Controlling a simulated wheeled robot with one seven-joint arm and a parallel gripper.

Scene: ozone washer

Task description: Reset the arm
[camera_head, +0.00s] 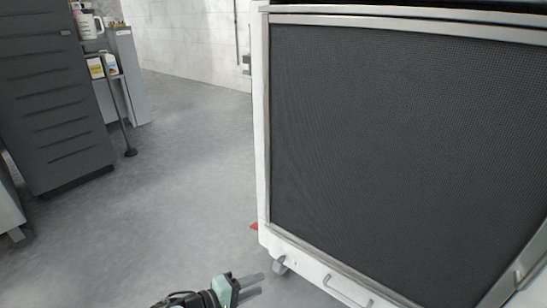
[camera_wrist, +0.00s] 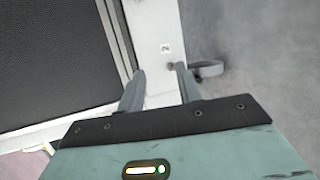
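My gripper (camera_head: 256,284) shows at the bottom of the head view, low over the grey floor and just left of the front lower corner of a large white-framed machine (camera_head: 264,130). In the wrist view my gripper (camera_wrist: 160,72) has its two grey fingers apart, with nothing visible between them. Behind the fingertips is the white frame (camera_wrist: 152,35) of the machine, with a small label marked "2". I cannot tell whether a finger touches the frame. Most of my arm is out of view.
The machine's dark mesh panel (camera_head: 400,150) fills the right of the head view. A caster (camera_head: 280,265) and a metal handle (camera_head: 347,291) are at its base. A dark grey cabinet (camera_head: 48,100) and a shelf with bottles (camera_head: 110,65) stand left. The floor (camera_head: 185,160) between is clear.

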